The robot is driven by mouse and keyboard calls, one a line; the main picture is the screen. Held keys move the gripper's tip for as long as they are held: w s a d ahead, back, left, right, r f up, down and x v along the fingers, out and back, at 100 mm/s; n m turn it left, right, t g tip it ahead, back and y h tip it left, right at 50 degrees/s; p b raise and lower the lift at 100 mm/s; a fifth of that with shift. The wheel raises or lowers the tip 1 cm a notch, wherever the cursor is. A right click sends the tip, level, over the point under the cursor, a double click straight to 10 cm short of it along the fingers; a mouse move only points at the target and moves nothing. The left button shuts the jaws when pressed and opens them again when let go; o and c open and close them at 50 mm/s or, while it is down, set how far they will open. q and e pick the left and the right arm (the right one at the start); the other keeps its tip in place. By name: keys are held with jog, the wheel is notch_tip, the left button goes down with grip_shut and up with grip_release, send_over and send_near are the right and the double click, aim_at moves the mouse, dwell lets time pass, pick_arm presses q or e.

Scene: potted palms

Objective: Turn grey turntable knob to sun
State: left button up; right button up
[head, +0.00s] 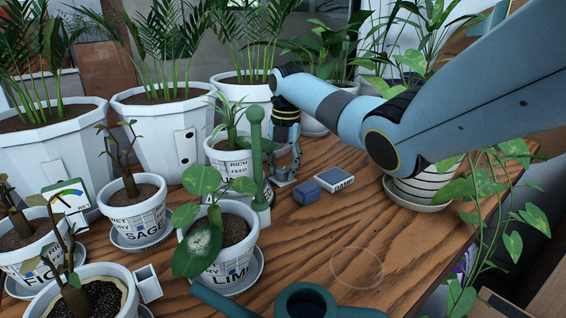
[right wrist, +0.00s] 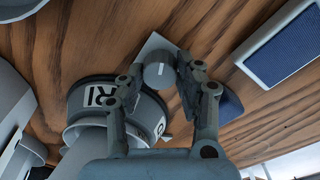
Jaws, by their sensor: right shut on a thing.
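A small grey knob (right wrist: 158,75) with a pale line on its top shows in the right wrist view. It stands on a light flat plate (right wrist: 155,43) on the wooden table. My right gripper (right wrist: 163,74) is shut on the knob, one finger on each side. In the head view the right gripper (head: 286,175) reaches down to the table beside the RICH FEED pot (head: 228,158); its fingers hide most of the knob there. I cannot make out a sun mark in either view. My left gripper is not in view.
A blue block (head: 306,192) and a DAMP box (head: 334,180) lie just right of the right gripper. A green post (head: 257,150) and the LIME pot (head: 232,255) stand left of it. A dark green vessel (head: 305,300) is at the front. The table's right middle is clear.

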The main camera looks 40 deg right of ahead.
jog(key=m+p, duration=0.2)
jog(key=shift+r+m, duration=0.25)
jog(key=shift+m, duration=0.05)
jog(key=m+p, duration=0.2)
jog(key=m, duration=0.1)
jog(key=shift+m+p, duration=0.3)
jog(key=shift+p, duration=0.05)
jog(key=m+p, duration=0.1)
jog(key=m, duration=0.2)
jog(key=shift+f+m+h+p, duration=0.1)
jog(key=shift+m+h+p, duration=0.2)
jog(key=m+p, duration=0.1)
jog(key=m, duration=0.2)
jog(key=shift+m, duration=0.4)
jog(key=m, duration=0.3)
jog(key=shift+w+f+m, duration=0.1)
jog(key=shift+m, duration=0.2)
jog(key=m, duration=0.4)
jog(key=shift+m+p, duration=0.3)
jog(key=m, duration=0.4)
jog(key=shift+g, duration=0.3)
jog(key=shift+m+b, duration=0.4)
jog(key=shift+m, duration=1.6)
